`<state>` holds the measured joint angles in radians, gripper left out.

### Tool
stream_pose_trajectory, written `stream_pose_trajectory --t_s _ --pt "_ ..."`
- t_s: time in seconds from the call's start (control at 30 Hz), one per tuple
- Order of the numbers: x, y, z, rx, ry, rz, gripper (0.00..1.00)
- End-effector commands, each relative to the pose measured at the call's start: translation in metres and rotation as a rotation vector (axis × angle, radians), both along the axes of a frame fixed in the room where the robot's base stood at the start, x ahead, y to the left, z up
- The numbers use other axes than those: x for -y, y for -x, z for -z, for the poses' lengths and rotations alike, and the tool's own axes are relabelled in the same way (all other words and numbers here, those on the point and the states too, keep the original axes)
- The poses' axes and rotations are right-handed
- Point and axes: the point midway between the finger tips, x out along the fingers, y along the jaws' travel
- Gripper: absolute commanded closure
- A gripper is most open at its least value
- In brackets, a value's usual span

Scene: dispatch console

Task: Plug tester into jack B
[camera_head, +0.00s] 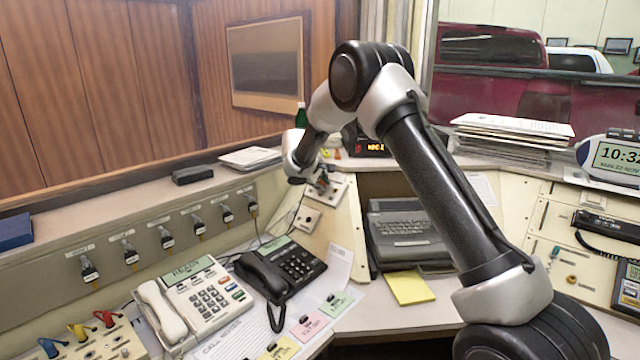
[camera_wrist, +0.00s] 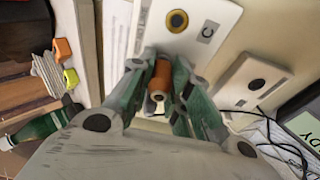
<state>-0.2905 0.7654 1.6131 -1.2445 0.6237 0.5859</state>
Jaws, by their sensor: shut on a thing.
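My gripper (camera_head: 322,185) is at the back of the console, over the pale jack plates. In the wrist view its greenish fingers (camera_wrist: 160,88) are shut on a small orange-brown cylinder (camera_wrist: 160,76) with a pale ringed end, apparently the tester. A white jack plate (camera_wrist: 222,18) marked C, with an orange-ringed dark socket (camera_wrist: 177,20), lies just beyond the fingers. Another pale plate (camera_wrist: 250,82) with a dark socket is to the right; no label is readable on it. I cannot make out a B label. Whether the tester touches any socket is hidden.
A green bottle (camera_wrist: 35,130) and small orange and yellow pieces (camera_wrist: 62,50) are left of my gripper. Black cable (camera_wrist: 285,146) runs at the right. A black phone (camera_head: 285,265), white phone (camera_head: 195,300) and grey typewriter-like device (camera_head: 400,230) stand nearby on the console.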

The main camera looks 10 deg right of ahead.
Motion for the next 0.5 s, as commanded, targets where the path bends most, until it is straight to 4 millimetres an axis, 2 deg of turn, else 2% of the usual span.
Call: stream_pose_trajectory --t_s 0.5 --pt "0.0023 -0.0016 0.0029 0.0 0.0 0.0 1.0"
